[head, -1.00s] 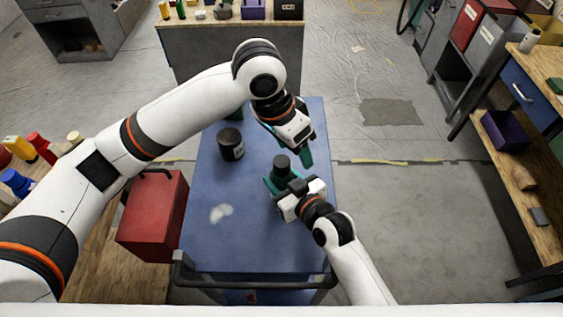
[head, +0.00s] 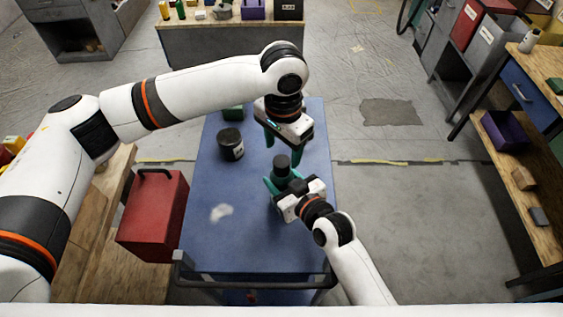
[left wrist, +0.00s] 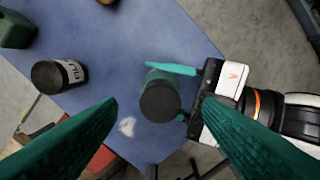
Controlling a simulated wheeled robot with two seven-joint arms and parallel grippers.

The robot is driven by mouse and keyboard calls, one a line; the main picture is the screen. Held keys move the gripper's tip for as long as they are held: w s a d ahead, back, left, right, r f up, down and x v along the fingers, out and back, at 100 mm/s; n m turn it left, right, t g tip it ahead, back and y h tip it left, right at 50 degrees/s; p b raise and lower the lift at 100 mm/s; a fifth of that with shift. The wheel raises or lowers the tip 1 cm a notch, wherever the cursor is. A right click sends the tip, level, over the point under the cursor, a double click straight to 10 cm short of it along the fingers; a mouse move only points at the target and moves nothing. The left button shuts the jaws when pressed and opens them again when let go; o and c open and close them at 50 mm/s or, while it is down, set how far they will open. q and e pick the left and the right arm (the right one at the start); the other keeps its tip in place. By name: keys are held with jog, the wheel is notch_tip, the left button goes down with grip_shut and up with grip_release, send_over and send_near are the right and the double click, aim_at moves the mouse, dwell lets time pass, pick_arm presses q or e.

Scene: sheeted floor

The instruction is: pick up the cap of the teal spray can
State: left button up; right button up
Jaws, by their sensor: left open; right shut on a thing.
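The teal spray can (head: 281,174) stands upright on the blue cart top, with its dark cap (head: 282,161) on top. My right gripper (head: 277,184) is shut around the can's body, below the cap. My left gripper (head: 288,142) is open and empty, above and just beyond the can, fingers pointing down. In the left wrist view the dark round cap (left wrist: 160,102) lies between and beyond the two spread green fingers (left wrist: 160,125), with a bit of the teal can (left wrist: 158,76) showing beside it. The fingers do not touch the cap.
A black labelled jar (head: 231,146) stands on the blue cart top (head: 250,235), left of the can. A green object (head: 233,112) stands at its far edge. A red toolbox (head: 153,215) is left of the cart. The cart's front left is clear except a pale smudge.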

aim_at(281, 161)
pick_arm(q)
jog(key=shift+s+a+f, duration=0.15)
jog(key=shift+f, duration=2.2)
jog(key=c, duration=1.2)
